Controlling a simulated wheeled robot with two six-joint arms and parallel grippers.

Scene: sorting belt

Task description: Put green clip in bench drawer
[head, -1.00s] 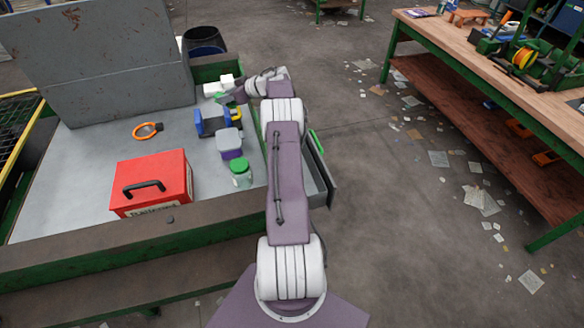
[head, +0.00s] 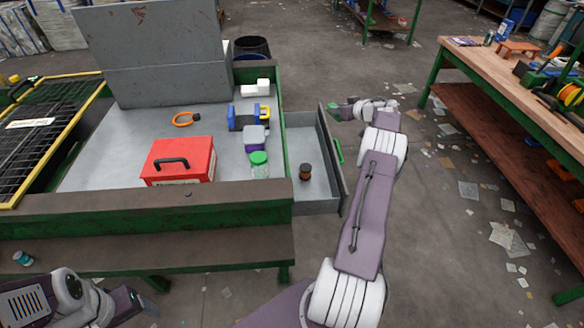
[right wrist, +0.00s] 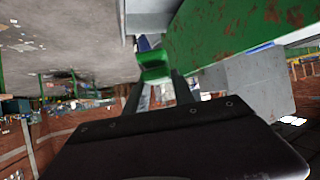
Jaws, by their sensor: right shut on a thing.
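The green clip (head: 333,113) is in my right gripper (head: 342,108), in the air just beyond the far right corner of the open drawer. In the right wrist view the green clip (right wrist: 153,67) sits between the two dark fingers, which are shut on it. The bench drawer (head: 322,206) is pulled out from the right side of the bench, with a green handle (head: 338,151) on its front. A small dark jar with an orange-brown band (head: 305,172) stands in it. My left gripper (head: 140,302) is low at the bottom left, its jaws unclear.
On the bench top are a red toolbox (head: 185,155), an orange ring (head: 186,118), a blue-and-yellow item (head: 240,118), a purple-and-grey block (head: 255,138), a green-lidded jar (head: 259,166) and a white item (head: 255,88). The drawer has bare floor around the jar. A wooden workbench (head: 480,75) stands right.

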